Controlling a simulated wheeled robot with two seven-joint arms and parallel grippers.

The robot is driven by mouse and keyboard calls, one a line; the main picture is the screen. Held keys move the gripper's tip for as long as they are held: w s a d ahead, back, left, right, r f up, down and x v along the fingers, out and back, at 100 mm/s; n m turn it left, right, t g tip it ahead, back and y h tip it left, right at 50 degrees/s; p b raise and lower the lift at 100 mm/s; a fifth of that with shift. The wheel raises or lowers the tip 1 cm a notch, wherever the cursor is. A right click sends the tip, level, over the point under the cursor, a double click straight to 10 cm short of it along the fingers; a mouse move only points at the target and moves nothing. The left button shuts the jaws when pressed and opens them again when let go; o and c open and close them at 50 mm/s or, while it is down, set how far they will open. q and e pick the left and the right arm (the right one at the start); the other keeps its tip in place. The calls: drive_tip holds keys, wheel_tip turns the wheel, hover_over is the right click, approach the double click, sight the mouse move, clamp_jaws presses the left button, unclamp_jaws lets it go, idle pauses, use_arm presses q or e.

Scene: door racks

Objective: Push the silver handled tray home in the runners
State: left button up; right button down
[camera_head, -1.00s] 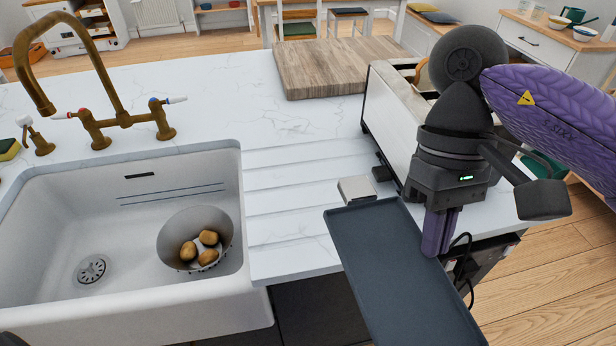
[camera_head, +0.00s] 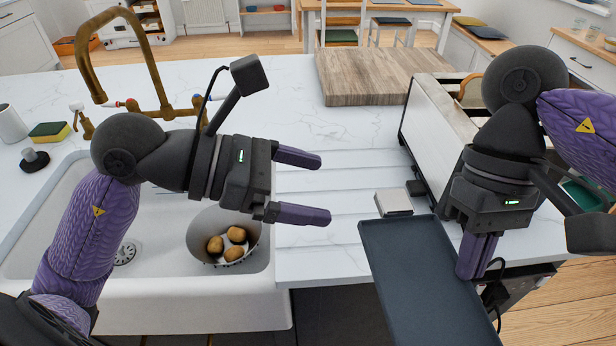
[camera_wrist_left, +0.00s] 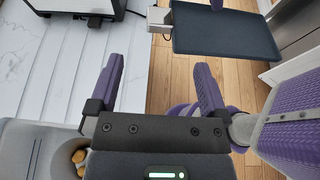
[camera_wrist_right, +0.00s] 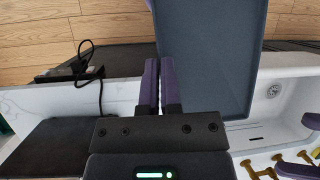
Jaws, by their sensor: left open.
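A silver block-like piece (camera_head: 394,202), which looks like a handle, projects at the near end of the long metal toaster (camera_head: 432,125). It also shows in the left wrist view (camera_wrist_left: 158,18). Any tray or runners behind it are hidden. A flat dark blue-grey tray (camera_head: 415,270) lies just in front of and below it, past the counter edge. My right gripper (camera_head: 474,268) is shut on this dark tray's right edge, fingers pointing down. My left gripper (camera_head: 323,188) is open and empty above the counter grooves, left of the silver piece, fingers pointing right.
A white sink (camera_head: 150,310) with a bowl (camera_head: 205,225) of potatoes is below my left arm. A brass tap (camera_head: 150,60) stands behind it. A wooden board (camera_head: 375,75) lies at the back. The grooved counter (camera_head: 340,235) between left gripper and toaster is clear.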

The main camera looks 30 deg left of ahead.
sight(389, 201)
use_arm(q)
drive_tip(key=x, duration=1.1)
drive_tip(key=shift+w+d, duration=0.25)
drive_tip(key=shift+d, duration=0.05)
clamp_jaws()
use_arm(e)
drive_tip(key=c, duration=0.7)
unclamp_jaws()
drive_tip(key=shift+c, duration=0.2)
